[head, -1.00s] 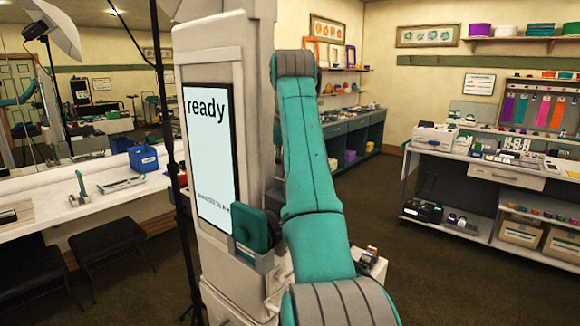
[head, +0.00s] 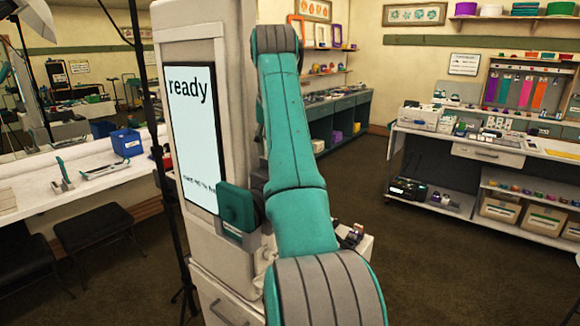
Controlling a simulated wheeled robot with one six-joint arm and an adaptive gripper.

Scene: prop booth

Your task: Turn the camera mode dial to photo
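No camera mode dial can be made out. A tall off-white booth column (head: 198,16) stands just left of my arm. Its upright screen (head: 195,140) reads "ready", with a smaller line too small to read below. A teal block (head: 236,206) sits at the screen's lower right, by a grey bracket. My teal and grey arm crosses in front of the column's right side and hides part of it. My gripper is not in view.
A light stand (head: 150,100) stands left of the column. A white counter (head: 95,180) with a blue bin (head: 126,143) and dark stools (head: 98,228) is at left. A workbench (head: 460,150) stands at right. The floor between is open.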

